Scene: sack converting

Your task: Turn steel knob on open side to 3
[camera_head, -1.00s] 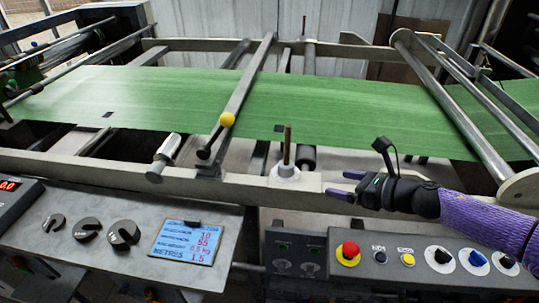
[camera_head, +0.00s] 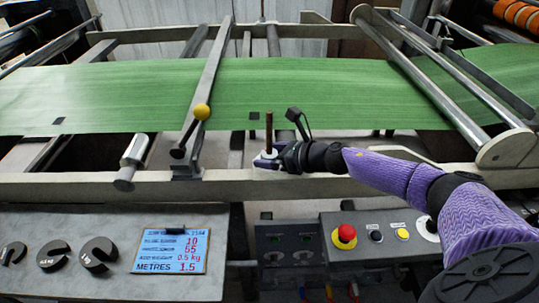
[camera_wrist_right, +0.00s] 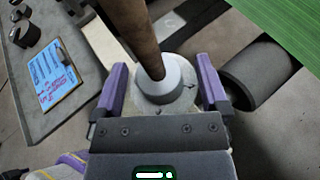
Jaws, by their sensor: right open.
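My right gripper (camera_head: 268,161) is at the pale round stepped piece with a brown upright rod (camera_head: 269,132) on the front rail. In the right wrist view its two purple fingers (camera_wrist_right: 163,80) stand open on either side of the pale collar (camera_wrist_right: 164,88), with gaps visible. Steel cylinder-shaped handle (camera_head: 134,152) sits on the rail to the left. Which one is the task's steel knob, and any number 3, I cannot make out. My left gripper is not in view.
A green sheet (camera_head: 300,90) runs across the machine behind the rail. A clipboard display (camera_head: 172,250) and several slotted dark weights (camera_head: 98,255) lie on the left bench. A red button (camera_head: 344,236) is at front right.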

